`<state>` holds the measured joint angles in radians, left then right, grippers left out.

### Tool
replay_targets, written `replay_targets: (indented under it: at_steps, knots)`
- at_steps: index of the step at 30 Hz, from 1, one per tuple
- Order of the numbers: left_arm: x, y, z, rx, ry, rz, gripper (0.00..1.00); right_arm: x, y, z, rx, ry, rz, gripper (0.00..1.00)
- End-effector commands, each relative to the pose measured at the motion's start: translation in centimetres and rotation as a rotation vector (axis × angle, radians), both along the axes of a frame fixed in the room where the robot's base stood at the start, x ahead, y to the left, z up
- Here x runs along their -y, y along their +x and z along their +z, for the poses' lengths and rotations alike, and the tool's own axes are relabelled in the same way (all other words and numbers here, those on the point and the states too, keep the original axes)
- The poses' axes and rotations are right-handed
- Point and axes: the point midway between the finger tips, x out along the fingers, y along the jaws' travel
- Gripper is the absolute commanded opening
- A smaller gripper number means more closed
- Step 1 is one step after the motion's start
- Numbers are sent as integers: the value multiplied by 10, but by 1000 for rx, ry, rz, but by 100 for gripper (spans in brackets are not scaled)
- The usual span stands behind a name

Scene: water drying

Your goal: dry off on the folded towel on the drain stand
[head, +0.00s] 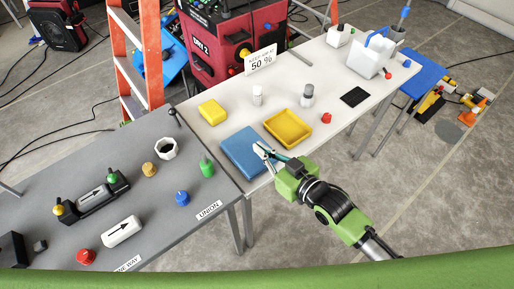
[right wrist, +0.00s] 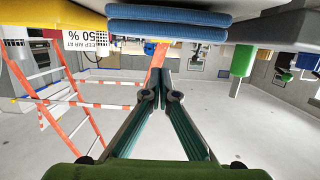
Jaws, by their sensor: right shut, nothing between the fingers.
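A blue folded towel (head: 240,155) lies flat at the near left end of the white table (head: 228,105). In the right wrist view, which is upside down, the towel's layered edge (right wrist: 168,22) runs across the top. My right gripper (head: 260,150) is over the towel's right part in the head view. Its fingers meet at the tips in the wrist view (right wrist: 161,84), with nothing between them. The fingertips look apart from the towel there; contact cannot be made out for certain. No separate drain stand can be told apart under the towel. My left gripper is out of view.
A yellow tray (head: 288,128) stands close beside my right gripper. The grey table (head: 140,215) with fittings adjoins on the left. An orange ladder (head: 140,60) stands behind.

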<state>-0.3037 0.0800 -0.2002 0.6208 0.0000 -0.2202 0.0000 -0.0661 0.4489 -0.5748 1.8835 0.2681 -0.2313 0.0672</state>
Motion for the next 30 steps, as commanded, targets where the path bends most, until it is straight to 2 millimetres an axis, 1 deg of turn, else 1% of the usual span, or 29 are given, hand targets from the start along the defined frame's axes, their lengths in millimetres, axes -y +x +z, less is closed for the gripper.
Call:
replay_targets:
  at_steps: [1, 6, 9, 12, 17, 30]
  knots:
    - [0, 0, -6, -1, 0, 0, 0, 8, -11, -1, 0, -1, 0, 0]
    - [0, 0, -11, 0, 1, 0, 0, 28, -37, 9, 4, -1, 0, 0]
    - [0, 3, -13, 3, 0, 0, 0, 36, -48, 13, 4, 0, -1, 0]
    - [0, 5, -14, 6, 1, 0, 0, 41, -55, 17, 5, 2, -2, 0]
    - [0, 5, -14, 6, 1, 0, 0, 44, -59, 20, 8, 1, -1, 0]
    - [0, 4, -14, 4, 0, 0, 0, 44, -59, 20, 8, 3, -1, 0]
